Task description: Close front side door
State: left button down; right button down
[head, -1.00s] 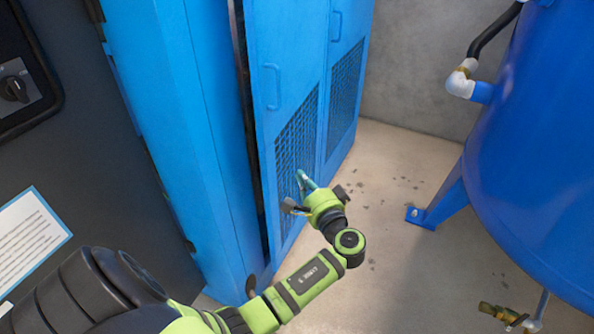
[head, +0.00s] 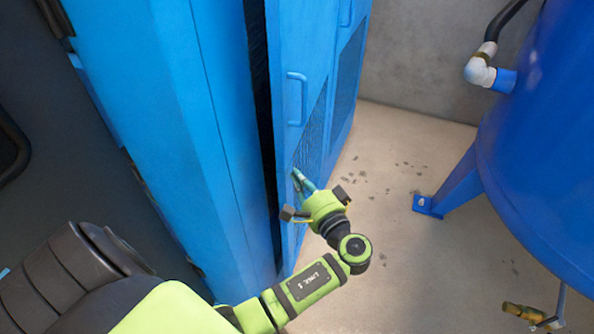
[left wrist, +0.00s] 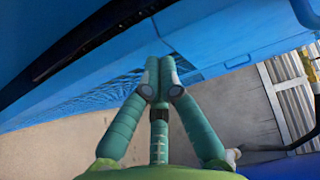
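The blue front side door (head: 318,50) has a handle (head: 297,98) and a dark mesh panel low down. It stands ajar, with a dark gap (head: 262,110) along its left edge. My left gripper (head: 300,178) is in front of the mesh part, below the handle. In the left wrist view its green fingers (left wrist: 160,78) meet at the tips with nothing between them. The door's blue face (left wrist: 215,45) lies just beyond the tips there. I cannot tell whether they touch it. My right gripper is not in view.
A second blue door panel (head: 347,75) is farther along the cabinet. A large blue tank (head: 545,180) with a foot (head: 428,205) and a pipe elbow (head: 480,72) stands at the right. Bare concrete floor (head: 400,260) lies between the tank and the cabinet.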

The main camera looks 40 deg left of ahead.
pick_arm(q)
jog(key=shift+s+d+r, duration=0.1)
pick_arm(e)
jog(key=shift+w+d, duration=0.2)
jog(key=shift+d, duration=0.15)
